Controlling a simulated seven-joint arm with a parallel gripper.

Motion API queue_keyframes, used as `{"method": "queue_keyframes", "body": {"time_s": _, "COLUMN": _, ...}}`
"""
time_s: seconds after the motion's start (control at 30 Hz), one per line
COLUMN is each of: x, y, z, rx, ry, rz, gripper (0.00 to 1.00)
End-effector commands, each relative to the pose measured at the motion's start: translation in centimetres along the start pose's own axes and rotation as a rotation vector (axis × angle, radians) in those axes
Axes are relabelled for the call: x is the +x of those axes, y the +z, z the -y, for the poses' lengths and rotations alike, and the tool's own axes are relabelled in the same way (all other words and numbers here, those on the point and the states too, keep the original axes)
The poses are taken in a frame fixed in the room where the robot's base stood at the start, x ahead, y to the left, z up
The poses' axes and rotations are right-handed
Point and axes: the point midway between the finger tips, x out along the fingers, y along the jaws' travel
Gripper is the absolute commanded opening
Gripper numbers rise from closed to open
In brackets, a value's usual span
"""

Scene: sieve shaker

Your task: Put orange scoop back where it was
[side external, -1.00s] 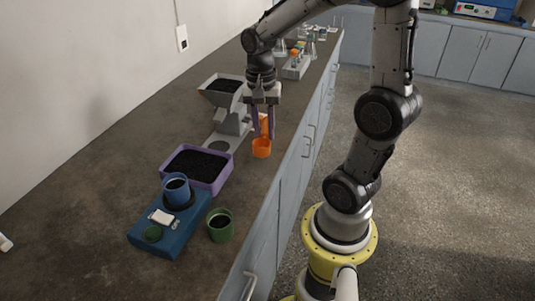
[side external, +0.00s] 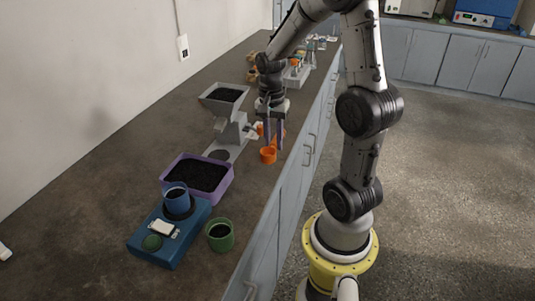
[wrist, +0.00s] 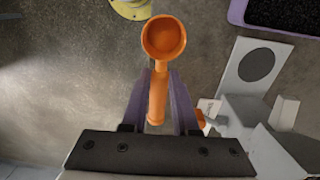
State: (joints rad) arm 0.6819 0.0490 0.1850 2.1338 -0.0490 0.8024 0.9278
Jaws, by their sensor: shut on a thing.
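The orange scoop (side external: 268,155) is held by its handle in my gripper (side external: 274,145), near the front edge of the counter. In the wrist view, the scoop's round cup (wrist: 163,38) lies beyond the fingertips. Its handle runs back between the two purple fingers of my gripper (wrist: 160,80). The cup looks empty in that view. I cannot tell whether the scoop touches the counter or hangs just above it.
A grey hopper machine (side external: 228,125) stands left of my gripper, with a small orange part near it (wrist: 200,118). A purple tray of black grains (side external: 228,183), a blue scale with a cup (side external: 190,232) and a green cup (side external: 220,236) stand nearer the camera.

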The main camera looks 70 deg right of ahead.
Motion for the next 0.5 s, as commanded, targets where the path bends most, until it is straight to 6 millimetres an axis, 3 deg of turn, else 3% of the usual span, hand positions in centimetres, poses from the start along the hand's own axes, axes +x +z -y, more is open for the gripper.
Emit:
{"method": "queue_keyframes", "body": {"time_s": 0.2, "x": 2.8, "y": -1.5, "z": 1.9, "rx": 0.000, "ry": 0.001, "rz": 0.000, "gripper": 0.00}}
{"method": "queue_keyframes", "body": {"time_s": 0.37, "x": 3.6, "y": -2.0, "z": 2.5, "rx": 0.000, "ry": 0.000, "rz": 0.000, "gripper": 0.00}}
{"method": "queue_keyframes", "body": {"time_s": 0.5, "x": 5.5, "y": -2.1, "z": 2.7, "rx": 0.000, "ry": 0.003, "rz": 0.002, "gripper": 0.00}}
